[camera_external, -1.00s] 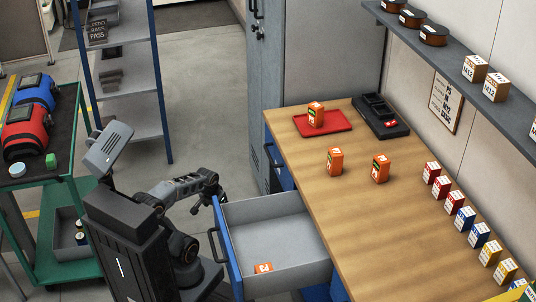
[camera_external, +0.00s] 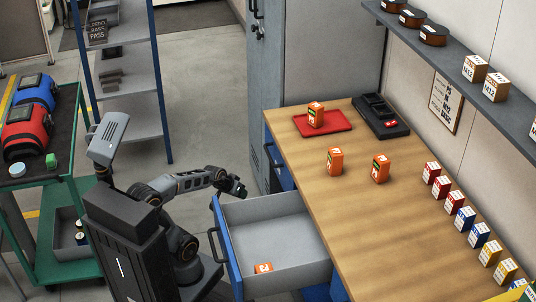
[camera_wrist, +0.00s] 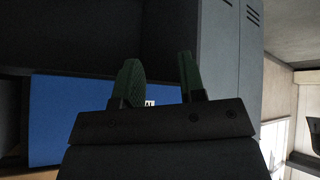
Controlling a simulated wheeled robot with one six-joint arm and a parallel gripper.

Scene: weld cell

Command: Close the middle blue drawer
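The blue-fronted drawer (camera_external: 223,243) is pulled far out from the bench in the external view. My gripper (camera_external: 243,190) is above the drawer's far front corner, apart from the handle. In the wrist view my gripper (camera_wrist: 160,82) shows two greenish fingers with a gap between them and nothing held. A blue panel (camera_wrist: 75,110) with a small white label lies behind the fingers; which drawer front it is I cannot tell.
The wooden bench top (camera_external: 345,240) carries a red tray (camera_external: 340,123), orange boxes and a row of small boxes. A grey cabinet (camera_external: 285,60) stands behind. A green cart (camera_external: 70,215) is at the left. Floor between shelf and cabinet is clear.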

